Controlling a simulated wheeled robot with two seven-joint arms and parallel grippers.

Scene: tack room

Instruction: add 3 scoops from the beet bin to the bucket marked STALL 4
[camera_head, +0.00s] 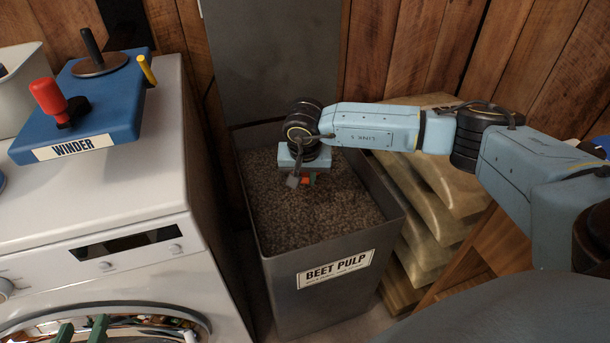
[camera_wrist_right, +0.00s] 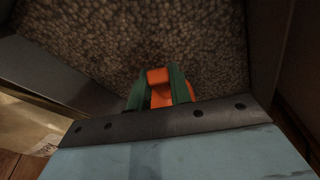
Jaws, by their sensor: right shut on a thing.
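The grey beet bin (camera_head: 318,285), labelled BEET PULP, stands open in the middle of the head view, filled with brown pellets (camera_head: 265,205). My right gripper (camera_head: 303,182) reaches into the bin from the right, pointing down over the pellets. It is shut on an orange scoop handle (camera_head: 306,180); the handle also shows between the green fingers in the right wrist view (camera_wrist_right: 158,78). The scoop's bowl is hidden. My left gripper (camera_head: 82,331) shows only its green fingertips at the bottom left, apart with nothing seen between them. No bucket marked STALL 4 is in view.
A white washing machine (camera_head: 150,200) stands left of the bin, with a blue WINDER device (camera_head: 115,115) on top. Stacked tan sacks (camera_head: 430,180) lie right of the bin. A grey lid or panel (camera_head: 270,60) rises behind it against the wooden wall.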

